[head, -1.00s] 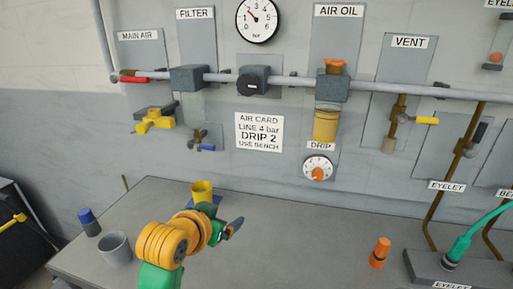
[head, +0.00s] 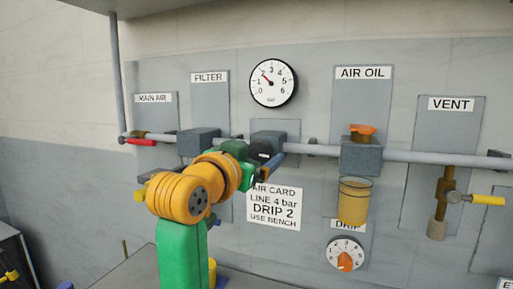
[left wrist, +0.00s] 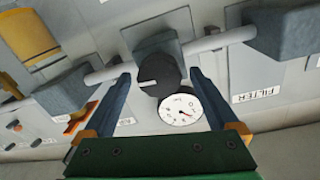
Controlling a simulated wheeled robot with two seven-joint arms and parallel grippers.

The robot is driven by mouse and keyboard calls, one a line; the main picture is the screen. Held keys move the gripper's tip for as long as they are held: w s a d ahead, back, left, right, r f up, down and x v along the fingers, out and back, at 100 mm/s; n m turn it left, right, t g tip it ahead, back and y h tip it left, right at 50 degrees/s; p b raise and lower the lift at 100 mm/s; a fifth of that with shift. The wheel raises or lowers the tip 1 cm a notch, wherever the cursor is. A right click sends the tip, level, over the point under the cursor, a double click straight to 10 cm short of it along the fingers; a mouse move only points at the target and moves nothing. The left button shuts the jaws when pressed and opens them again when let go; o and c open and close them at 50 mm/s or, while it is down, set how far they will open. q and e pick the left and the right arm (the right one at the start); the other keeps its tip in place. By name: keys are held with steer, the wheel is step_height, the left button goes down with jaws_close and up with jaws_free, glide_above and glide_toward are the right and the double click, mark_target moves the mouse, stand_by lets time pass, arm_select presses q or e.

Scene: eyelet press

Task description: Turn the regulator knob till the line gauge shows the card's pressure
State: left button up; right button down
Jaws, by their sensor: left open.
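The black regulator knob (left wrist: 158,75) shows in the left wrist view with a pale mark on its face. It sits on a grey block on the pipe. My left gripper (left wrist: 159,78) is open, with one finger on each side of the knob; I cannot tell whether either touches it. In the head view my left gripper (head: 262,172) is at the regulator and partly hides the knob. The line gauge (head: 272,83) above has its needle between 1 and 2, nearer 2. The air card (head: 273,207) reads LINE 4 bar, DRIP 2, its left edge covered by my arm. My right gripper is not in view.
The filter block (head: 198,142) is left of the regulator. The air oil unit (head: 360,155) with its yellow bowl, and the drip dial (head: 345,254), are to its right. The vent valve (head: 448,197) is farther right. The pipe (head: 410,157) runs along the wall.

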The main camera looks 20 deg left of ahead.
arm_select(q)
steer(key=shift+s, duration=0.2)
steer(key=c, duration=1.4)
steer(key=shift+o, duration=0.2)
steer(key=shift+m, duration=0.3)
steer(key=m+p, duration=0.1)
steer(key=m, duration=0.3)
steer(key=shift+r, duration=0.15)
steer(key=m+p, duration=0.2)
steer(key=m, duration=0.2)
steer(key=shift+m, duration=0.4)
steer(key=m+p, duration=0.4)
steer(key=m, duration=0.1)
steer(key=shift+d+g+y, duration=0.15)
steer(key=shift+g+y, duration=0.15)
steer(key=shift+f+m+y+p, duration=0.15)
steer(key=shift+m+p, duration=0.75)
steer(key=shift+m, duration=0.25)
steer(key=shift+f+m+y+p, duration=0.1)
steer(key=shift+m+y+p, duration=0.05)
steer(key=shift+m+p, duration=0.9)
steer(key=shift+m, duration=0.3)
